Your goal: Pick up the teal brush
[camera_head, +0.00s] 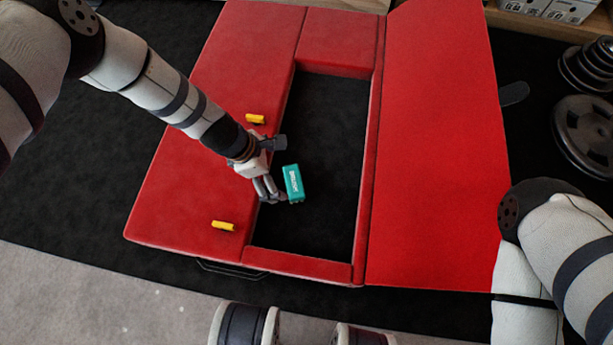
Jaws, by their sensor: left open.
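The teal brush (293,184) is a small block with white lettering. It shows at the left side of the dark opening in the red pad; I cannot tell whether it rests on anything there. My left gripper (272,192) is open, with its fingers just left of the brush. I cannot tell whether they touch it. My right arm shows at the right edge, but its gripper is out of view.
The red pad (180,195) frames a black recess (320,130), with a wide red panel (430,150) to its right. Two yellow pieces (256,119) (223,225) lie on the pad's left part. Black weight plates (585,135) are at the right.

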